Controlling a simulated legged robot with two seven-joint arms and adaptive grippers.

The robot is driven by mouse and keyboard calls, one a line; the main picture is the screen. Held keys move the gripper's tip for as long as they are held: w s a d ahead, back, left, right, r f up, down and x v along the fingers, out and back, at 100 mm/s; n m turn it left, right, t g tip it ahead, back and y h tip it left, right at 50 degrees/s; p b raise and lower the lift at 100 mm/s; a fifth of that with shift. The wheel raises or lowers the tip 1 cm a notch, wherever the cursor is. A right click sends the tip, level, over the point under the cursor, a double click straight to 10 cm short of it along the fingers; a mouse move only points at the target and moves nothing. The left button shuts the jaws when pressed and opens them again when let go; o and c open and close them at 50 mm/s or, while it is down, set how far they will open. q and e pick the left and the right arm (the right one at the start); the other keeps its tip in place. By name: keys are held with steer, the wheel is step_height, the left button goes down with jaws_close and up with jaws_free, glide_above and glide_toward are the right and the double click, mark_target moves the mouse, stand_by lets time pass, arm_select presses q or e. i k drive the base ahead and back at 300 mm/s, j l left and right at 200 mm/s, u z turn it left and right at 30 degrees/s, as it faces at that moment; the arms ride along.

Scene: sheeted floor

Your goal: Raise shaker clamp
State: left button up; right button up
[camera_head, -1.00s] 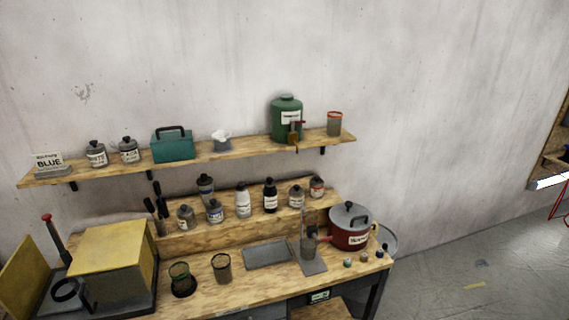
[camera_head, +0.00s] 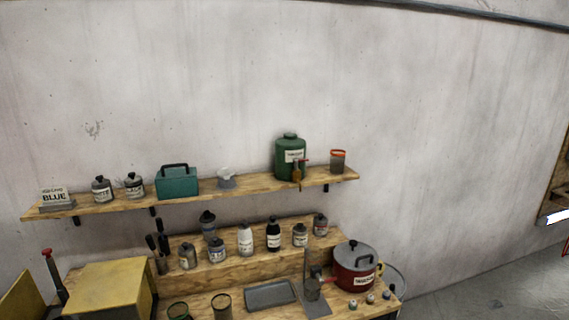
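A yellow box-shaped machine (camera_head: 108,290), which may be the shaker, stands at the bench's left end. A dark upright lever with a red knob (camera_head: 53,272) rises at its left rear. A yellow door-like panel (camera_head: 20,302) stands open at the far left. The machine's lower part is cut off by the bottom edge. No part is clearly recognisable as the clamp. Neither of my grippers shows in the head view.
Several bottles stand on the bench's raised step (camera_head: 205,272). A red pot (camera_head: 354,269) and a grey tray (camera_head: 270,295) are on the bench. A wall shelf (camera_head: 120,205) holds a green tank (camera_head: 290,158) and a teal box (camera_head: 177,183). Floor shows at right.

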mark_target(51, 262)
steer(key=u, duration=1.7)
